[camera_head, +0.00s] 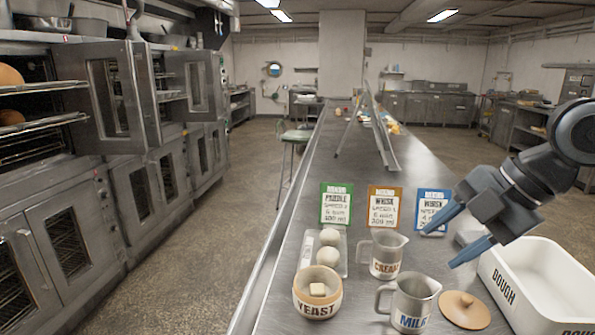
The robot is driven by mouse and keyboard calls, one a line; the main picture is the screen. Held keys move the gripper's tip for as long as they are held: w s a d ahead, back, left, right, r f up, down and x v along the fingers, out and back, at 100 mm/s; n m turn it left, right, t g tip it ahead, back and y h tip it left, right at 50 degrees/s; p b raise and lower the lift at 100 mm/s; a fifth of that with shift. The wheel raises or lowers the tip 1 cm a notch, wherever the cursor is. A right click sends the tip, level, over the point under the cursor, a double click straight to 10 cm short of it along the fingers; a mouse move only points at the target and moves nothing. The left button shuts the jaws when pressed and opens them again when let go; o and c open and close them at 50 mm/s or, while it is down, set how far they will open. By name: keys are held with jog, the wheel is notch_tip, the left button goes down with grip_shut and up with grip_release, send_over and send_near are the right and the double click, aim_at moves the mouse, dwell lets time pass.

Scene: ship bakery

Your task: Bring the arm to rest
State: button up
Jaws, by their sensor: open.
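My gripper (450,236) hangs over the right side of the steel counter (345,130), with its two blue fingers spread apart and nothing between them. It is above and to the right of the cream jug (384,255). My arm reaches in from the right edge of the picture. One finger overlaps the lower part of the blue-framed whisk card (432,205) in this view; I cannot tell whether they touch.
A yeast bowl (317,295), milk jug (409,303), round wooden lid (465,310) and white dough bin (540,275) crowd the near counter. Eggs (328,260) sit in a tray. Green (337,204) and orange (384,207) cards stand behind. Ovens (75,225) line the left.

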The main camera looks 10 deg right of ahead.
jog(key=w+a+m+t+y, duration=0.3)
jog(key=a+m+t+y, duration=0.3)
jog(key=a+m+t, duration=0.8)
jog(key=s+f+m+h, duration=0.3)
jog(key=s+f, duration=0.2)
jog(key=s, duration=0.2)
jog(key=s+f+m+g+h, duration=0.1)
jog(key=s+f+m+h, duration=0.2)
jog(key=s+f+m, duration=0.1)
jog(key=s+f+m+g+h, duration=0.1)
jog(key=s+f+m+h, duration=0.2)
jog(key=s+f, duration=0.4)
jog(key=shift+s+d+m+h, duration=0.15)
jog(key=shift+s+h, duration=0.1)
jog(key=shift+s, duration=0.4)
jog(key=shift+s+d+m+h, duration=0.15)
jog(key=shift+s+h, duration=0.1)
jog(key=shift+s, duration=0.4)
jog(key=s+d+n+g, duration=0.1)
jog(key=s+d, duration=0.3)
jog(key=s, duration=0.6)
jog(key=s+d+n, duration=0.1)
jog(key=s+d, duration=0.2)
jog(key=s, duration=0.8)
notch_tip(320, 180, down, 10)
jog(key=b, duration=1)
jog(key=shift+w+h, duration=0.15)
jog(key=shift+h, duration=0.25)
